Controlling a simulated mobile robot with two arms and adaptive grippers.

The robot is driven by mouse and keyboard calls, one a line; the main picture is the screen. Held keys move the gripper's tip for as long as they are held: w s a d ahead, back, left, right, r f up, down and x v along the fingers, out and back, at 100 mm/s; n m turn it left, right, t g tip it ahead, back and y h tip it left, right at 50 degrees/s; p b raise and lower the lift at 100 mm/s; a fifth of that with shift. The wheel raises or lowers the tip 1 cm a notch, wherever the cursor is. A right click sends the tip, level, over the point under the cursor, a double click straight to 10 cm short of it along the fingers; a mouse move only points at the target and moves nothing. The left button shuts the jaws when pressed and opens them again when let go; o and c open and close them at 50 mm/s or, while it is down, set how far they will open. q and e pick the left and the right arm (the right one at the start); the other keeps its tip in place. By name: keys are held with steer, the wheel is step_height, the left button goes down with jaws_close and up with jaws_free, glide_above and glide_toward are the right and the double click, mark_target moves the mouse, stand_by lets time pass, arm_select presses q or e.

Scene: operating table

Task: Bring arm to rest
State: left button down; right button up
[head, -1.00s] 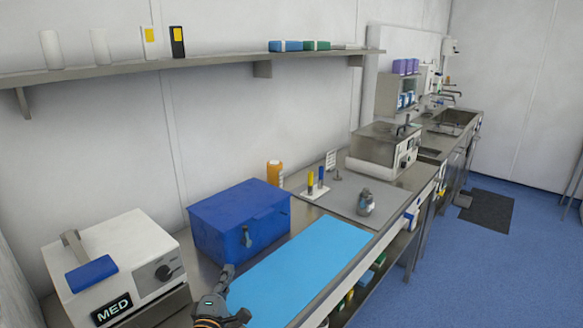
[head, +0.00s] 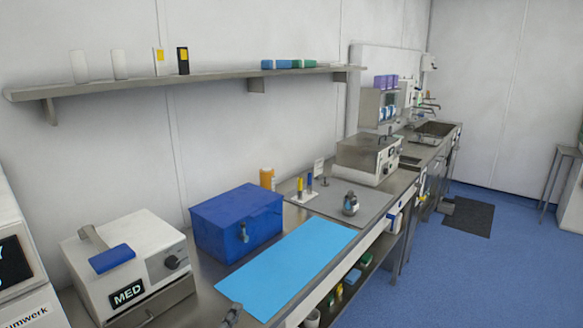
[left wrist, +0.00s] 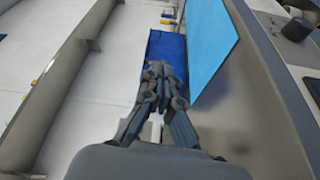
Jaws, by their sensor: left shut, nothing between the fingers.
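My left gripper (head: 232,314) shows only by its tip at the bottom edge of the head view, in front of the blue mat. In the left wrist view the gripper (left wrist: 158,68) is shut and empty, its fingers together, with the blue box (left wrist: 165,48) behind them. My right gripper is in neither view.
A metal counter holds the white MED device (head: 128,270), the blue box (head: 236,225), the light blue mat (head: 285,255) and a grey tray (head: 325,205) with small items. A shelf (head: 200,79) runs along the wall. Open floor (head: 450,270) lies to the right.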

arm_select(q)
steer(key=s+d+f+m+g, duration=0.1)
steer(key=s+f+m+g, duration=0.25)
steer(key=s, duration=0.25)
steer(key=s+d+f+m+g+h, duration=0.1)
steer(key=s+d+f+m+g, duration=0.1)
steer(key=s+m, duration=0.35)
steer(key=s+d+f+m+g, duration=0.1)
steer(key=s+f+m+g, duration=0.15)
steer(key=s, duration=0.55)
steer(key=s+a+f+m+g+y, duration=0.1)
steer(key=s+a+m+g+y, duration=0.15)
steer(key=s+a, duration=0.5)
steer(key=s+a+f+m+g+y, duration=0.1)
steer(key=s+a+g+y, duration=0.25)
steer(key=s, duration=0.75)
step_height(320, 180, down, 27)
steer(key=g, duration=0.1)
steer(key=s+a+f+g+b, duration=0.1)
steer(key=s+a+f, duration=0.2)
steer(key=s+f, duration=1.4)
steer(key=shift+s+y, duration=0.2)
steer(key=shift+y, duration=0.1)
